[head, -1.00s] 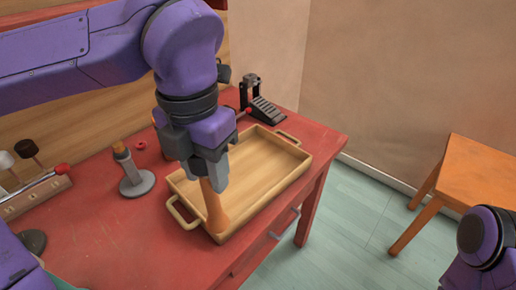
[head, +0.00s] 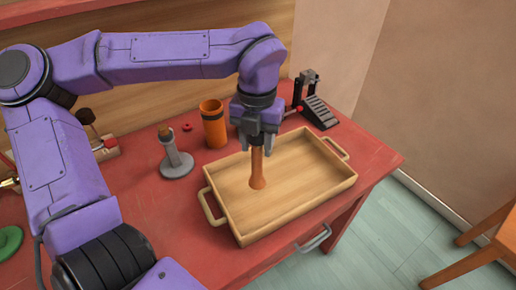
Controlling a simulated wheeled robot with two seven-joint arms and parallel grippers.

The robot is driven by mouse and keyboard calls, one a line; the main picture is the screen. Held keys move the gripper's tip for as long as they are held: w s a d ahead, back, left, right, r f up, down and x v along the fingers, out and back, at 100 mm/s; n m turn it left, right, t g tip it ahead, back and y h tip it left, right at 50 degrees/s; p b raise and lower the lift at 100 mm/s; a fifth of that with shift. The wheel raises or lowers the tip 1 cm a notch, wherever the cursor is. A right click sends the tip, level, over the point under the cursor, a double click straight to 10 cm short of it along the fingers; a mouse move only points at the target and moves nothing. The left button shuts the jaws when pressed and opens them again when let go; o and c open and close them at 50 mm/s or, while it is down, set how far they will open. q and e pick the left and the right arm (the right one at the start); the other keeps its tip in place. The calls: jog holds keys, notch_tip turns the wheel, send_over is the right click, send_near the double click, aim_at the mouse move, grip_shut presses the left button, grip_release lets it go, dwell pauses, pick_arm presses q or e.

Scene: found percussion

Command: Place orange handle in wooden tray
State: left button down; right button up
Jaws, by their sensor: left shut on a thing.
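The orange-brown handle (head: 257,170) is upright in my left gripper (head: 257,143). The gripper is shut on its upper part. The handle's flared lower end is over the floor of the wooden tray (head: 241,237), left of the tray's middle. I cannot tell whether that end touches the tray floor. The tray is light wood with a loop handle at each end and looks otherwise empty. It sits on the red table. My right gripper is not in view.
An orange cup with a dark band (head: 213,125) and a grey stand (head: 176,162) are left of the tray. A black pedal-like device (head: 317,110) stands behind it. A green round thing (head: 9,241) is at the far left. A wooden stool (head: 490,247) is at the right.

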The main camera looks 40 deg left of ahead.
pick_arm(q)
jog(key=f, duration=0.4)
jog(key=shift+w+a, duration=0.25)
jog(key=shift+w, duration=0.15)
jog(key=shift+s, duration=0.1)
jog(key=shift+f, duration=0.15)
jog(key=c, duration=0.6)
grip_release()
notch_tip(320, 180, up, 12)
jog(key=shift+r, duration=0.2)
